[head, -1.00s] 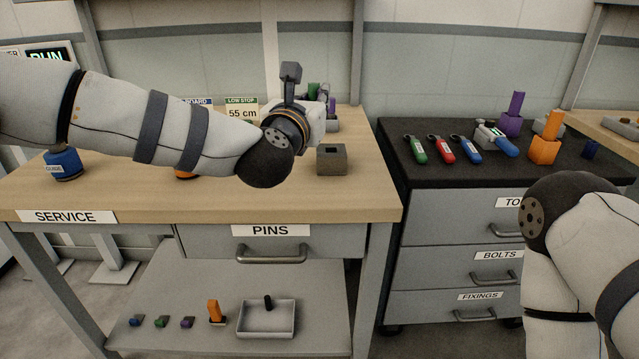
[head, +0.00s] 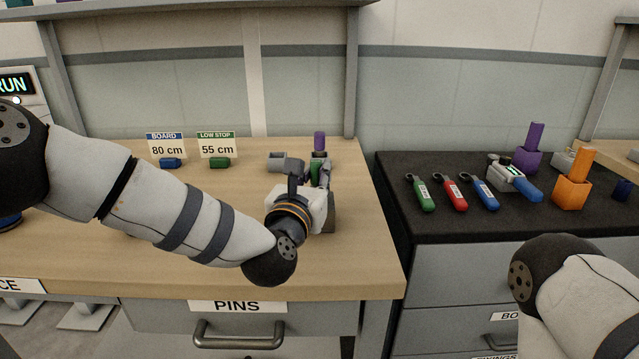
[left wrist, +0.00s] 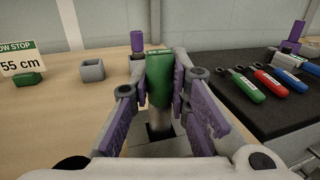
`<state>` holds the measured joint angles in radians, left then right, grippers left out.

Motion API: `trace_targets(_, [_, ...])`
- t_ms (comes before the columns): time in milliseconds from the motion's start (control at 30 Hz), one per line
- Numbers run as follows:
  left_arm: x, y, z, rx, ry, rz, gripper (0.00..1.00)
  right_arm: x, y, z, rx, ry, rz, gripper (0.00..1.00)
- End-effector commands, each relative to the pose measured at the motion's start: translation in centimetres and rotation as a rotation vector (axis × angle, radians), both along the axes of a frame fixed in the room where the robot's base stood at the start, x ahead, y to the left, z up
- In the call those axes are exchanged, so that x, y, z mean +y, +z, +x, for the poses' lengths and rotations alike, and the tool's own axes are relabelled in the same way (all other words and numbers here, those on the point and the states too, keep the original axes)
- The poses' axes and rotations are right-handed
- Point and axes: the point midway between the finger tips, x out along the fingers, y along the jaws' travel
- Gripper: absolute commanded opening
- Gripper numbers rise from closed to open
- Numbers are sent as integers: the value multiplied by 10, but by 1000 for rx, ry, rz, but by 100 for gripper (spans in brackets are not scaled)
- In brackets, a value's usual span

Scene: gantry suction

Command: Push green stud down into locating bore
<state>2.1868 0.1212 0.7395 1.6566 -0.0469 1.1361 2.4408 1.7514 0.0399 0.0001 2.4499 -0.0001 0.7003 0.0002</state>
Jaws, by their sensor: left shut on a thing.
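My left gripper (head: 321,178) is shut on the green stud (head: 318,170), above the grey block (head: 328,216) on the wooden bench. In the left wrist view, the purple-padded fingers of the gripper (left wrist: 160,92) stand on either side of the green stud (left wrist: 159,78), which looks roughly upright. A grey lower part shows beneath the green. The dark square bore of the grey block (left wrist: 148,151) lies right under it; I cannot tell whether the stud's lower end is inside. In the head view, the gripper hides much of the block. My right gripper is out of view.
Grey fixtures (head: 277,161) and a purple post (head: 320,141) stand behind the gripper. Small blue (head: 170,163) and green (head: 219,162) blocks sit by the signs at the back. The black-topped cabinet (head: 440,221) at right holds tagged tools. The bench's left middle is clear.

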Motion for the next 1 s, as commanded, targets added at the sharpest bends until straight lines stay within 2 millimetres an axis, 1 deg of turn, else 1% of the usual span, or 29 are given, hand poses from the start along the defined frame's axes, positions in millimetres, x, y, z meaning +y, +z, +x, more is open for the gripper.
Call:
trace_targets(33, [0, -32, 1, 27, -1, 5, 0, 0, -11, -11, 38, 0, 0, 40])
trace_targets(100, [1, -35, 1, 21, -1, 3, 0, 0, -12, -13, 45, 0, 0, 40])
trace_targets(233, [1, -29, 1, 14, -1, 2, 0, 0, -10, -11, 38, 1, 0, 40])
trace_targets(267, [1, -29, 1, 15, -2, 2, 19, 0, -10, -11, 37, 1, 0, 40])
trace_targets(300, [1, -28, 1, 14, -2, 3, 28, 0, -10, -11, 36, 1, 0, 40])
trace_targets(333, [1, -28, 1, 14, -2, 3, 35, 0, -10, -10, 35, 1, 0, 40])
trace_targets(367, [1, -27, 1, 14, -1, 3, 36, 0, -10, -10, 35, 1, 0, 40])
trace_targets(633, [1, -26, 1, 12, -1, 2, 36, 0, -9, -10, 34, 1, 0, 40])
trace_targets(733, [3, -25, -6, 11, 0, 2, 36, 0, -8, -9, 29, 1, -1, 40])
trace_targets(867, [9, -23, -28, 10, 0, 2, 36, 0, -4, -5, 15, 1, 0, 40])
trace_targets(1000, [17, -23, -59, 10, -1, 1, 36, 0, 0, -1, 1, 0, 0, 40])
